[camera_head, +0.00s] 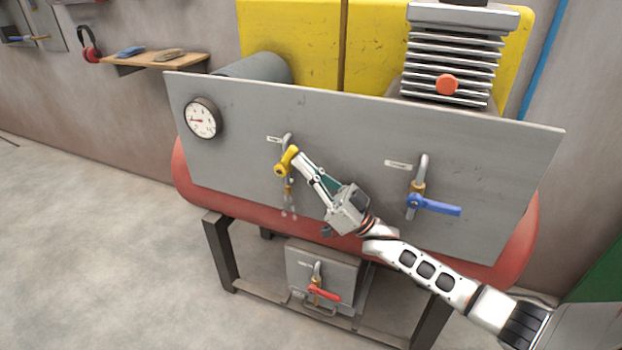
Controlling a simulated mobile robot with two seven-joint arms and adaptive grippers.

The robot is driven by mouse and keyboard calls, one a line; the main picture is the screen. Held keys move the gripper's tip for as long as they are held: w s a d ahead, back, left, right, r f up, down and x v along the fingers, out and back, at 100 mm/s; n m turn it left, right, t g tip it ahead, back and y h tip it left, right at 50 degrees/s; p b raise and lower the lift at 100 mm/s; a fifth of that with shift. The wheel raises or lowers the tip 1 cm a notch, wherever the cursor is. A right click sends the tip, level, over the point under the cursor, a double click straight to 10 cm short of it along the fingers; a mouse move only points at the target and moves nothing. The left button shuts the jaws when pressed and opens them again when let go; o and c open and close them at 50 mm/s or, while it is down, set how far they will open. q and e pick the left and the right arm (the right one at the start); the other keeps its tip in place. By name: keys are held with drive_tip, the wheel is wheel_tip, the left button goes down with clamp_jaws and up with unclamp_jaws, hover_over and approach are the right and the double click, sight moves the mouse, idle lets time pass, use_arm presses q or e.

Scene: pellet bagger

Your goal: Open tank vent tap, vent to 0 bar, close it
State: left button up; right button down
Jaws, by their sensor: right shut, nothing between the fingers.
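A grey panel (340,115) carries a tap with a yellow handle (286,161) left of its middle. A small label (274,139) sits beside it, too small to read. My right gripper (298,158) is shut, its fingertips at the right side of the yellow handle, touching or very near it; nothing is between the fingers. Faint pale spots (289,212) show below this tap's outlet. A round pressure gauge (202,118) is at the panel's upper left; its red needle points roughly left, the value not legible. My left gripper is not in view.
A tap with a blue handle (434,205) is on the panel's right. A tap with a red handle (323,292) is on a grey box below the red tank (190,188). A finned compressor head (452,60) stands behind the panel. The floor at left is clear.

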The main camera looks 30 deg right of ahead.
use_arm(q)
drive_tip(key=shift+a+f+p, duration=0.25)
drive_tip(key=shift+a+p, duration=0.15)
drive_tip(key=shift+p, duration=0.05)
use_arm(e)
drive_tip(key=x, duration=0.2)
drive_tip(key=shift+w+r, duration=0.1)
drive_tip(key=shift+r, duration=0.25)
drive_tip(key=shift+w+a, duration=0.1)
